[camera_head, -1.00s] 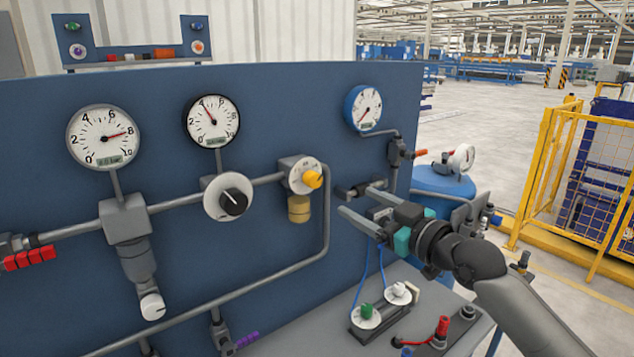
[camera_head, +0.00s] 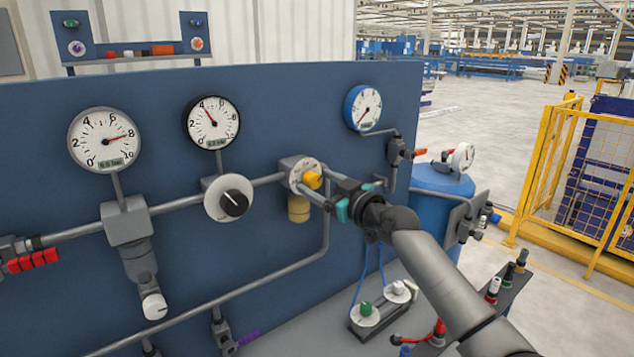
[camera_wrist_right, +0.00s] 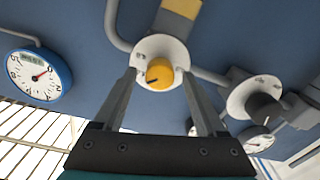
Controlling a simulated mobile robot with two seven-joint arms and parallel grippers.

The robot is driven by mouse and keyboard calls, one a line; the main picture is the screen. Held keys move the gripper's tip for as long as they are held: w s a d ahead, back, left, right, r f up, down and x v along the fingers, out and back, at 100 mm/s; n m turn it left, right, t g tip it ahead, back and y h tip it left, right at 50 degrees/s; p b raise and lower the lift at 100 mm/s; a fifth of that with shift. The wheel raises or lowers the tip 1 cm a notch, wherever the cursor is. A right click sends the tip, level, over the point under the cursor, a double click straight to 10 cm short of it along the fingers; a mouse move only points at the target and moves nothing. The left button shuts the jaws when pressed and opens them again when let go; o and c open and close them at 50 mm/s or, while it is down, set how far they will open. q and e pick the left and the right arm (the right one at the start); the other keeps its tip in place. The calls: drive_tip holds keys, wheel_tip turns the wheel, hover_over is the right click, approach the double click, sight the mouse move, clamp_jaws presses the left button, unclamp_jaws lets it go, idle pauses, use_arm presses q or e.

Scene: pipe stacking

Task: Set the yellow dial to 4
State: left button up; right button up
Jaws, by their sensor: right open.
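The yellow dial (camera_head: 312,179) is a small round knob on a white round plate on the blue panel. In the right wrist view the yellow dial (camera_wrist_right: 160,73) shows a dark pointer mark on its face; the plate's markings are too small to read. My right gripper (camera_head: 312,183) is open, with one finger to each side of the dial. In the right wrist view the right gripper (camera_wrist_right: 160,85) frames the dial between its fingertips, and I see no clear contact. My left gripper is not in view.
A black knob (camera_head: 234,203) on a white plate sits left of the dial. Gauges (camera_head: 211,121) are mounted above. A grey pipe (camera_head: 265,182) runs across the panel. A small box with green and white knobs (camera_head: 366,312) lies below. A blue tank (camera_head: 440,195) stands at the right.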

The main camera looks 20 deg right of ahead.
drive_tip(key=shift+w+a, duration=0.2)
drive_tip(key=shift+w, duration=0.3)
clamp_jaws()
idle(0.4)
